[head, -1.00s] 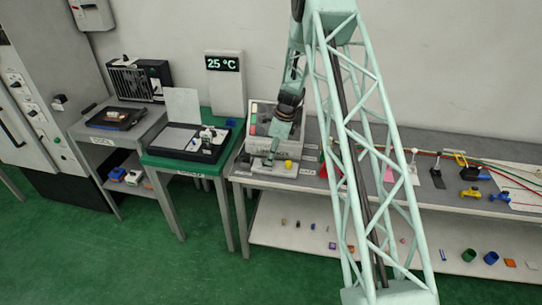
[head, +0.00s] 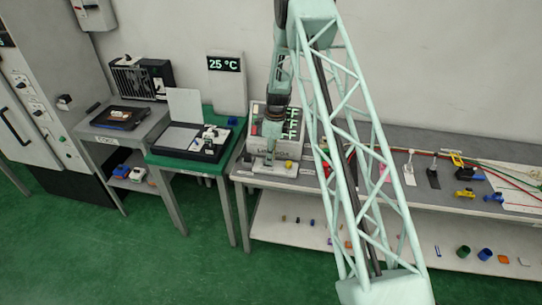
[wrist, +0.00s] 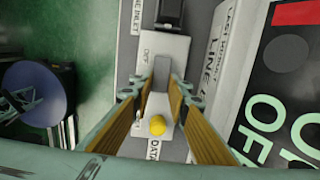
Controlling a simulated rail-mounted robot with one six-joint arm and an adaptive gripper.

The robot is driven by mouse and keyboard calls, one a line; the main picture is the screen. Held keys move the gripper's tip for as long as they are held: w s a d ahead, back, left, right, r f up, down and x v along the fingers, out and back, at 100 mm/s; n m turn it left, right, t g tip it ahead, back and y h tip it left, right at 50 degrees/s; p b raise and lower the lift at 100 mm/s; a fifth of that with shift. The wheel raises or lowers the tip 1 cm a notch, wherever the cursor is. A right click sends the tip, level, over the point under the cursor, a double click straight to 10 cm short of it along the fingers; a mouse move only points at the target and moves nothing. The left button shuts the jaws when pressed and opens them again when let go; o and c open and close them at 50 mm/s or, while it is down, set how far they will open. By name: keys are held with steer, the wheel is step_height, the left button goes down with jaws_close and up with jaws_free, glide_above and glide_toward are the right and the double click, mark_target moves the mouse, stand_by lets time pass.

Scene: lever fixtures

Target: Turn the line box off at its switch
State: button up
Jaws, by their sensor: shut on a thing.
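The line box (head: 262,148) stands on the grey bench in the head view, its face showing green lit marks. In the wrist view its dark panel (wrist: 285,70) shows green OFF lettering and a red block. Beside it is a pale switch plate (wrist: 176,47) marked OFF, with a grey switch lever (wrist: 161,75). My gripper (wrist: 163,84) is shut on this lever, one finger on each side. In the head view my gripper (head: 269,158) is over the plate at the front of the box. The fingers hide the lever's lower part.
A yellow knob (wrist: 157,125) sits on the same plate, just below the lever. A dark part (wrist: 170,12) lies beyond the plate. The green table (head: 160,161) with a black tray stands left of the bench. Several levers and coloured parts lie along the bench to the right.

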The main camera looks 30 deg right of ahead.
steer(key=shift+a+f+g+h+p, duration=0.1)
steer(key=shift+a+g+h+p, duration=0.2)
steer(key=shift+g+h, duration=0.25)
steer(key=o, duration=0.9)
steer(key=shift+w+d+r, duration=0.1)
steer(key=shift+r, duration=0.2)
steer(key=shift+r, duration=0.45)
steer(key=shift+w+a+r, duration=0.1)
steer(key=shift+r, duration=2.6)
steer(key=shift+w+a+r, duration=0.1)
steer(key=shift+r, duration=2.6)
